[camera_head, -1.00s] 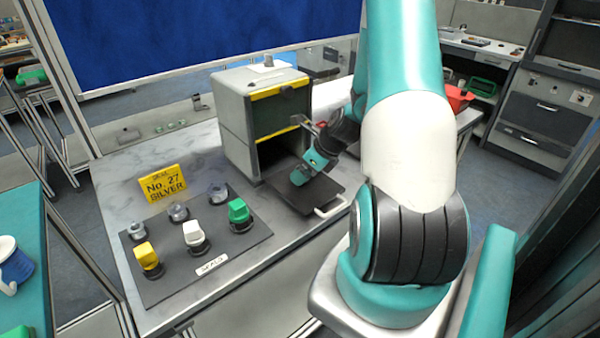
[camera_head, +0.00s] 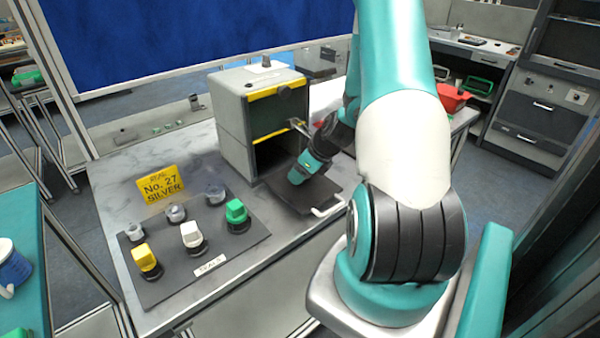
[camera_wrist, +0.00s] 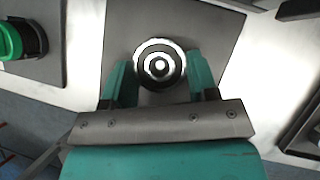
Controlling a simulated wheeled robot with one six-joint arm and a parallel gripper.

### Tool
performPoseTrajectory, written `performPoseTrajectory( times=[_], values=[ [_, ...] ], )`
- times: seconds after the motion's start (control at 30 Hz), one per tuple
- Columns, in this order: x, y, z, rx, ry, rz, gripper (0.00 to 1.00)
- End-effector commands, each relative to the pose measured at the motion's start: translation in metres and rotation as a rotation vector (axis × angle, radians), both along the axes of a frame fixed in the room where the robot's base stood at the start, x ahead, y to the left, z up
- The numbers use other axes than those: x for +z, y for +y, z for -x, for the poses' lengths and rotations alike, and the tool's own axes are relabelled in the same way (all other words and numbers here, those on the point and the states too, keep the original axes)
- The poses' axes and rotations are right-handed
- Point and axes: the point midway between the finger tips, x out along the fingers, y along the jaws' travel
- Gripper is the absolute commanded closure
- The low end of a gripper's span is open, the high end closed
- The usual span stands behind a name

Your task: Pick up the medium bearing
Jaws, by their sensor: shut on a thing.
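The bearing (camera_wrist: 159,65) is a round metal piece with bright and dark rings and a light centre. In the wrist view it sits between the two teal fingers of my gripper (camera_wrist: 160,76), which are shut on it. In the head view my gripper (camera_head: 297,178) is over the dark tray (camera_head: 330,193) in front of the grey box. The bearing is hidden there by the gripper. Dark tray surface (camera_wrist: 120,25) shows behind the bearing; I cannot tell whether the bearing touches it.
The grey box (camera_head: 232,125) with yellow edges stands close behind my gripper. A dark panel (camera_head: 180,285) with yellow, white and green knobs and several clear ones lies to the left. A yellow sign (camera_head: 160,184) stands behind the panel.

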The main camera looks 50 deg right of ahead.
Motion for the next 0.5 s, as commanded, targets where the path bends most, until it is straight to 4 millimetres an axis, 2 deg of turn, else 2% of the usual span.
performPoseTrajectory(
  times=[0.17, 0.33, 0.5],
  values=[
    [0.012, 0.0, 0.0, 0.001, -0.002, 0.002, 0.74],
    [0.032, -0.001, -0.001, 0.0, -0.004, 0.004, 0.74],
    [0.03, -0.007, 0.035, -0.009, 0.0, -0.001, 0.74]
  ],
)
